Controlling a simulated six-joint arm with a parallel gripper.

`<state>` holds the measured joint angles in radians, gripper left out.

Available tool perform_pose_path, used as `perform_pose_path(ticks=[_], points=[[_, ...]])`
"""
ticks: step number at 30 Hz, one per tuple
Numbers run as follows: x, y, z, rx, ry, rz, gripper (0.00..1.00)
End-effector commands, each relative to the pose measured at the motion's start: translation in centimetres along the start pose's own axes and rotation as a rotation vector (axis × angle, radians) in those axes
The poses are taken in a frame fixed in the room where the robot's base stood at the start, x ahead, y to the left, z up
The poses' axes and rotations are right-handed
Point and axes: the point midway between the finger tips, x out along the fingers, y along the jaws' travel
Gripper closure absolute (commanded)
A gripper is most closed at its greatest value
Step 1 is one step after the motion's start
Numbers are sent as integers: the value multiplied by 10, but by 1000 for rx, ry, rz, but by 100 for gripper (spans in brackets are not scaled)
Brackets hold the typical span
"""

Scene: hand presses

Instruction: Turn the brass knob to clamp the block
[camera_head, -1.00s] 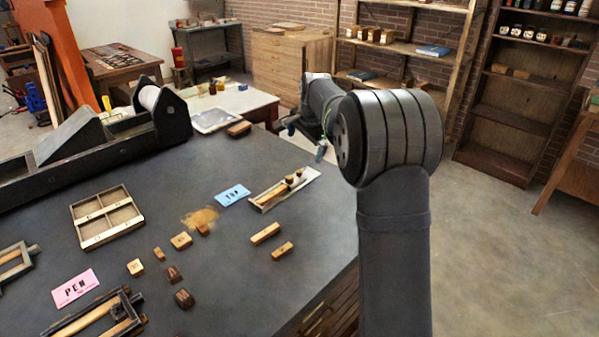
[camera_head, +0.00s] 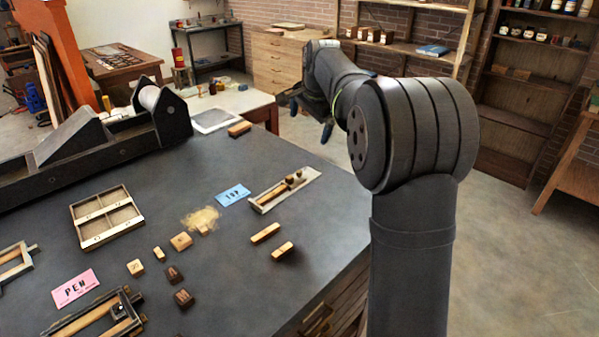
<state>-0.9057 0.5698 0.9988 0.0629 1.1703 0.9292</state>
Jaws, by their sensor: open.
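A narrow pale tray (camera_head: 266,208) lies by the blue TOP card and holds wooden strips and small rounded brownish pieces (camera_head: 294,179). I cannot tell whether one of these is the brass knob. A dark frame with wooden bars (camera_head: 66,327) lies at the bottom left by the pink PEN card, with a small dark piece on it (camera_head: 121,308). No brass knob stands out clearly. Several loose wooden blocks lie about, among them two light ones (camera_head: 265,233) (camera_head: 283,249). My gripper (camera_head: 307,115) is open and empty above the table's far right edge, partly hidden by my arm.
A divided wooden tray (camera_head: 106,228) lies at the left, with the pink card (camera_head: 76,287) below it and the blue card (camera_head: 233,195) to its right. A long dark press (camera_head: 80,158) stands along the back left.

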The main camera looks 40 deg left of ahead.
Motion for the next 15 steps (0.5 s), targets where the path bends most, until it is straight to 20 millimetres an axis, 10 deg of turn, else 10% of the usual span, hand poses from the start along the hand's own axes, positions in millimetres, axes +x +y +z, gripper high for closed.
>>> perform_pose_path(ticks=[12,15], points=[[-12,0,0,0,0,0,0],[-12,0,0,0,0,0,20]])
